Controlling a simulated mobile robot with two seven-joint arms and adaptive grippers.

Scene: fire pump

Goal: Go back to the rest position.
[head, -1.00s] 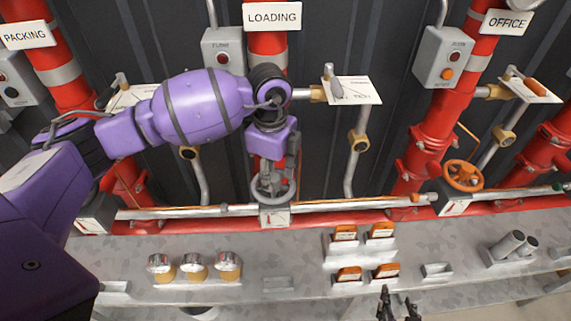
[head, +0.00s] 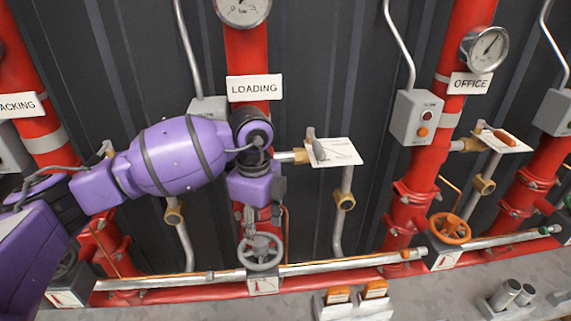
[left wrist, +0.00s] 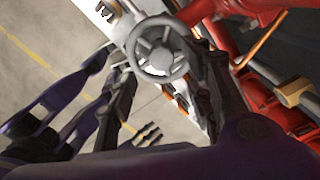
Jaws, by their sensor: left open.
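My left gripper (head: 262,222) is open and hangs just above the grey handwheel (head: 260,252) of the LOADING pipe. In the left wrist view, the open fingers of my left gripper (left wrist: 162,92) stand on either side of the handwheel (left wrist: 160,52) as seen by the camera, with nothing held between them. Contact with the wheel cannot be made out. My right gripper is outside the head view; dark prongs low in the left wrist view may belong to it, but their state is unclear.
A LOADING sign (head: 254,88) and a white plate with a grey lever (head: 335,151) are near my left arm. An orange handwheel (head: 449,228), grey switch box (head: 418,118) and OFFICE gauge (head: 484,50) are to the right. A grey shelf (head: 230,306) runs along the bottom.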

